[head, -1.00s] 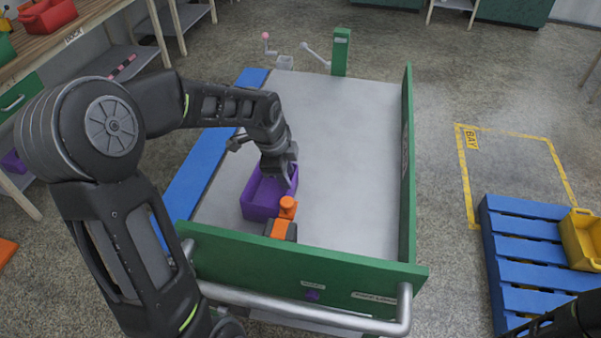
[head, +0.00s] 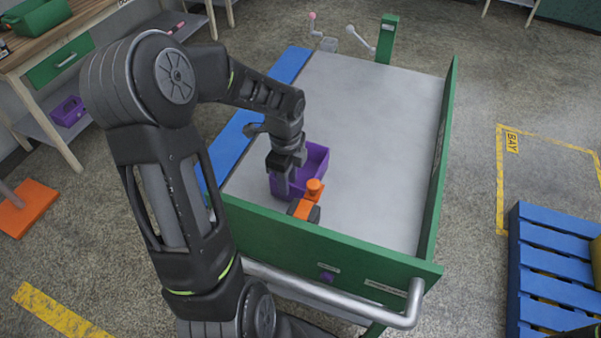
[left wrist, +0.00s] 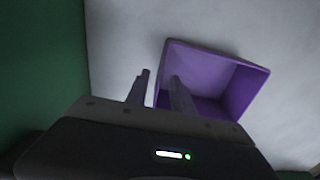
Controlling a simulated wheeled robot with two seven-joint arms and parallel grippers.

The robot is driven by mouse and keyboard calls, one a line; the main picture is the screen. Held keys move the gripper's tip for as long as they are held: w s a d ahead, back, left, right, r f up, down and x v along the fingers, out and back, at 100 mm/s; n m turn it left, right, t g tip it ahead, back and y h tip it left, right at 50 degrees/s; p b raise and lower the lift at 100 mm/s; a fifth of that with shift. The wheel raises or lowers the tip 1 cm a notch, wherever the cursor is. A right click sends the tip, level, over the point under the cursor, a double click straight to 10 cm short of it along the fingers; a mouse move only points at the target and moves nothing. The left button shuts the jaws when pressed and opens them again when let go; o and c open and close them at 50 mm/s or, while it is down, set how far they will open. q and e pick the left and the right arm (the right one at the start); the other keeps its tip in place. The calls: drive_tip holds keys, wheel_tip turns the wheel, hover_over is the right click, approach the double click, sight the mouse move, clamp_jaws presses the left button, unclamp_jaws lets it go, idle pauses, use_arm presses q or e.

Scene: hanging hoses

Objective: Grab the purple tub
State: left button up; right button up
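The purple tub (head: 315,160) sits on the grey bed of a green-walled cart, near its front wall. In the left wrist view the tub (left wrist: 225,78) is open-topped and empty where I can see inside. My left gripper (head: 283,188) points down at the tub's left side and hides part of it. In the left wrist view the left gripper's fingers (left wrist: 160,85) are apart. One finger is outside the tub's near-left wall and the other overlaps its inside, with a gap showing between them. My right gripper is out of view.
An orange and black object (head: 306,205) stands close in front of the tub. The cart's green front wall (head: 330,243) and right wall (head: 440,160) rise around the bed. The grey bed (head: 375,130) is clear to the right. Another purple tub (head: 68,111) is on a shelf at left.

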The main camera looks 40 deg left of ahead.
sight(288, 201)
use_arm(q)
drive_tip(key=shift+f, duration=0.15)
wheel_tip(288, 201, down, 5)
drive_tip(key=shift+f+p, duration=0.1)
drive_tip(key=shift+p, duration=0.35)
drive_tip(key=shift+c, duration=0.3)
clamp_jaws()
idle(0.4)
idle(1.1)
